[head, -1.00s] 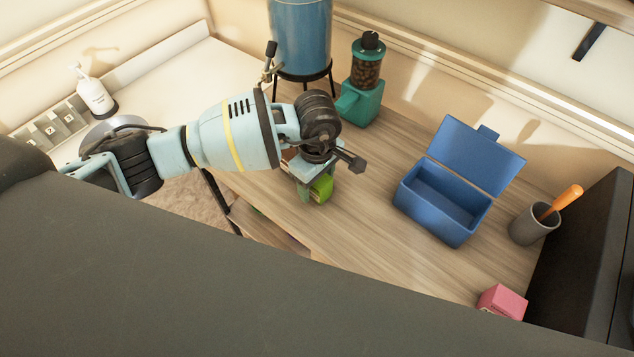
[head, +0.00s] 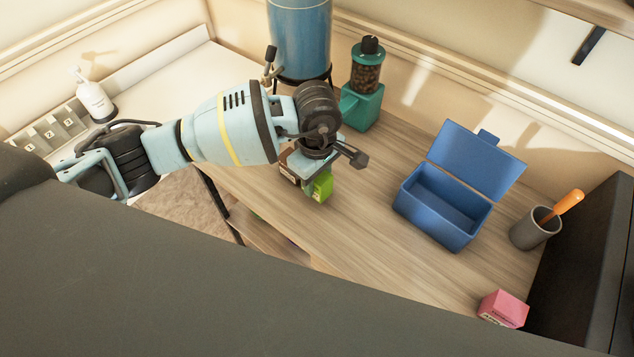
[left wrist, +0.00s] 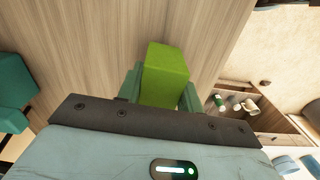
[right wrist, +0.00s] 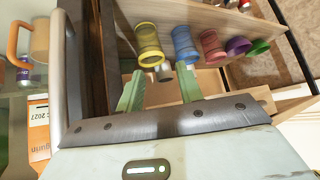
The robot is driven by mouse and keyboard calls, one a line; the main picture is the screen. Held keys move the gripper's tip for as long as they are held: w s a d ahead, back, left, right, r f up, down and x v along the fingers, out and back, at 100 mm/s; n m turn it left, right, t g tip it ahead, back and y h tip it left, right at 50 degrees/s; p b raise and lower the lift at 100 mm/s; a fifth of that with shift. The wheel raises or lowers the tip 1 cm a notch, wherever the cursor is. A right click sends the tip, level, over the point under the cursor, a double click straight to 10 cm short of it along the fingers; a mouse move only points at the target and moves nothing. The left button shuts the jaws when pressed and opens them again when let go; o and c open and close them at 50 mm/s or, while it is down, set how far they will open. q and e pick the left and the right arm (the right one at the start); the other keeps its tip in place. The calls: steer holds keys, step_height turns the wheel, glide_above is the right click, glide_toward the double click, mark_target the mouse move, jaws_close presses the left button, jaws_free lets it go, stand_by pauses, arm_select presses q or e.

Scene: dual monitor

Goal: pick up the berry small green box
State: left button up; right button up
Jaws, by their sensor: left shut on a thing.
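The small green box (head: 322,187) is held under my left gripper (head: 314,180) at the left part of the wooden desk. In the left wrist view the green box (left wrist: 165,75) sits between the two pale green fingers (left wrist: 160,92), which are shut on its sides. I cannot tell whether it touches the desk. Lettering on it is not visible. My right gripper (right wrist: 160,88) shows only in the right wrist view; its fingers are apart with nothing held between them.
A brown and white object (head: 288,168) is partly hidden behind my left gripper. A teal grinder (head: 362,95) and blue cylinder (head: 300,40) stand behind. An open blue box (head: 440,205), grey cup (head: 533,230) and pink box (head: 503,309) are right. Mid-desk is clear.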

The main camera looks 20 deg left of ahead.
arm_select(q)
steer(key=s+d+r, duration=0.1)
steer(key=s+d, duration=0.1)
steer(key=s, duration=0.5)
steer(key=s+d+r, duration=0.1)
steer(key=s+d, duration=0.1)
steer(key=s, duration=0.6)
steer(key=shift+s+d+r, duration=0.2)
